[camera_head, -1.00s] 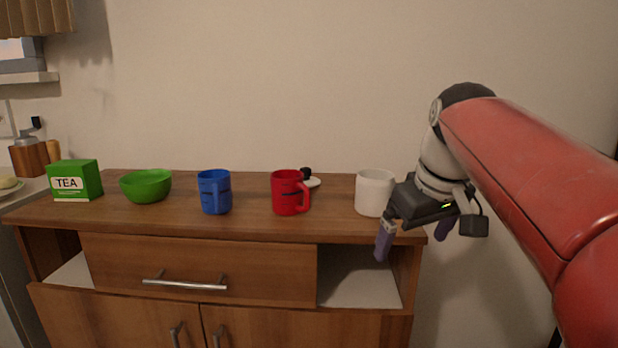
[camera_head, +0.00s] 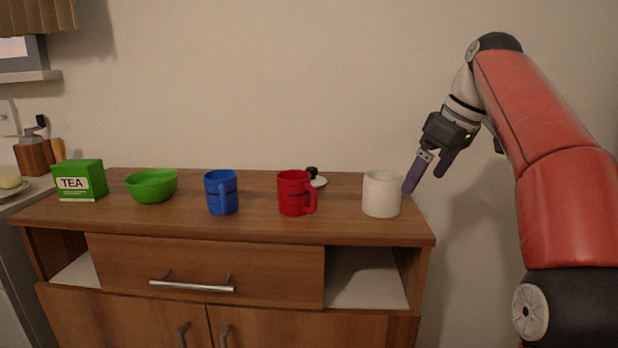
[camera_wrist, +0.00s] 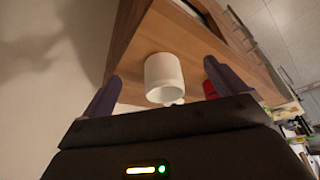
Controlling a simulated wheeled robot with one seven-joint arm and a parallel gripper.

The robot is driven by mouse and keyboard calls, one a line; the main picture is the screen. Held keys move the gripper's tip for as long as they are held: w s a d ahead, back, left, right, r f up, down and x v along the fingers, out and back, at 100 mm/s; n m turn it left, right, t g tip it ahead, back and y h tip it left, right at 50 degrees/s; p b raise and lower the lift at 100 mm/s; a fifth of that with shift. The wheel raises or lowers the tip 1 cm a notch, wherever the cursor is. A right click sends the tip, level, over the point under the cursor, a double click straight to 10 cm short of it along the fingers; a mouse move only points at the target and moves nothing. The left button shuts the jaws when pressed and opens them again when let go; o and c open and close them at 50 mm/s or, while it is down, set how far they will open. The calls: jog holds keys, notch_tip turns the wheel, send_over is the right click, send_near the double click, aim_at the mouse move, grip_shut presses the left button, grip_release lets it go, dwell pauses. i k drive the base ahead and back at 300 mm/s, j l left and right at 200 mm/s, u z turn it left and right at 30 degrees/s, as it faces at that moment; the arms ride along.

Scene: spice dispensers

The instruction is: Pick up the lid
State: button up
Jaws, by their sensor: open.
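The lid (camera_head: 319,181), white with a black knob, lies on the cabinet top behind the red mug (camera_head: 293,194), which partly hides it. A white jar (camera_head: 381,195) stands to the right of the red mug, near the cabinet's right end. In the wrist view the white jar (camera_wrist: 162,75) shows its round opening between my fingers, some way off. My gripper (camera_head: 425,181) is open and empty, with purple fingers pointing down, just right of the white jar. It is well to the right of the lid.
A blue mug (camera_head: 221,192), a green bowl (camera_head: 151,186) and a green tea box (camera_head: 79,180) stand in a row to the left on the wooden cabinet (camera_head: 260,229). The wall is close behind. The space above the objects is clear.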

aim_at(315, 180)
jog(key=i+j, duration=0.2)
jog(key=j, duration=0.15)
jog(key=i+j, duration=0.45)
jog(key=j, duration=0.25)
